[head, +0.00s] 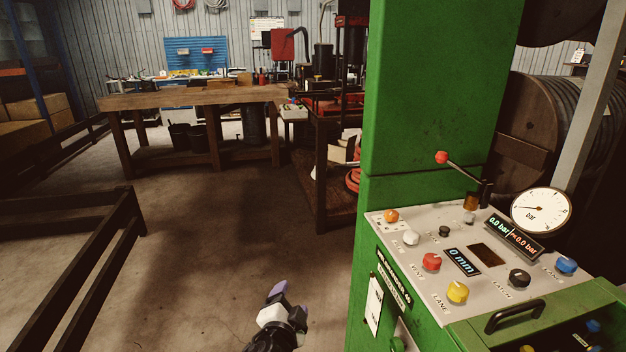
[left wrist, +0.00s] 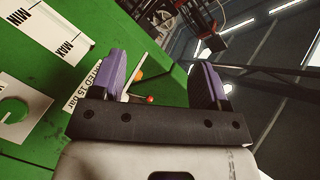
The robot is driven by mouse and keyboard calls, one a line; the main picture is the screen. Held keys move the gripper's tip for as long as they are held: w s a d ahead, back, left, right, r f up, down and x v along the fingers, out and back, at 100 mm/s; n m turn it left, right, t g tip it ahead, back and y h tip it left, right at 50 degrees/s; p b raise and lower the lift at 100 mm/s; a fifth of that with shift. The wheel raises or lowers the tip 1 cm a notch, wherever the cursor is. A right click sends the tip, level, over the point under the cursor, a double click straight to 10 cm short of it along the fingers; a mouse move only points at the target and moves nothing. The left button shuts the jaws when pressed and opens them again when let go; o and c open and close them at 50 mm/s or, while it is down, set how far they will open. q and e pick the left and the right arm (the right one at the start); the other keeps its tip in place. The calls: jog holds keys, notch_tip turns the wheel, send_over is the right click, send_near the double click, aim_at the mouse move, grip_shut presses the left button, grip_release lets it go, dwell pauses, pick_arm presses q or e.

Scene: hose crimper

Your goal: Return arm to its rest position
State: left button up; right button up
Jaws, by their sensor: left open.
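My left gripper (head: 276,298) is low in the middle of the head view, left of the green machine (head: 415,90) and apart from it. Its purple-padded fingers are spread wide and empty in the left wrist view (left wrist: 165,80). Behind the fingers there, the machine's green panel (left wrist: 50,75) shows at an angle, with MIN and MAX labels. In the head view the control panel (head: 400,222) bears several coloured knobs, a small lever with a red ball (head: 442,157) and a round bar gauge (head: 541,209). The displays read 0.0 bar and 0 mm. My right gripper is in neither view.
A dark railing (head: 75,265) stands at the left. A wooden workbench (head: 200,97) stands farther back, and a dark cart (head: 325,160) stands beside the machine. Bare concrete floor (head: 200,240) lies open between the railing and the machine. A large hose reel (head: 570,120) is behind the panel.

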pick_arm(q)
jog(key=s+a+r+n+g+y+p, duration=0.1)
jog(key=s+a+r+n+g+p, duration=0.15)
jog(key=s+a+n+p, duration=0.7)
jog(key=s+a+r+m+g+y, duration=0.1)
jog(key=s+a+g, duration=0.3)
jog(key=s, duration=1.2)
jog(key=s+a+f+n+g+p, duration=0.1)
jog(key=s+a+f+g+p, duration=0.2)
jog(key=s, duration=0.6)
jog(key=s+f+n+g+p, duration=0.1)
jog(key=s+f+g+p, duration=0.3)
jog(key=s, duration=0.6)
notch_tip(320, 180, up, 36)
jog(key=t+p, duration=0.1)
jog(key=p, duration=3.7)
jog(key=shift+s+r, duration=0.2)
jog(key=shift+r, duration=0.05)
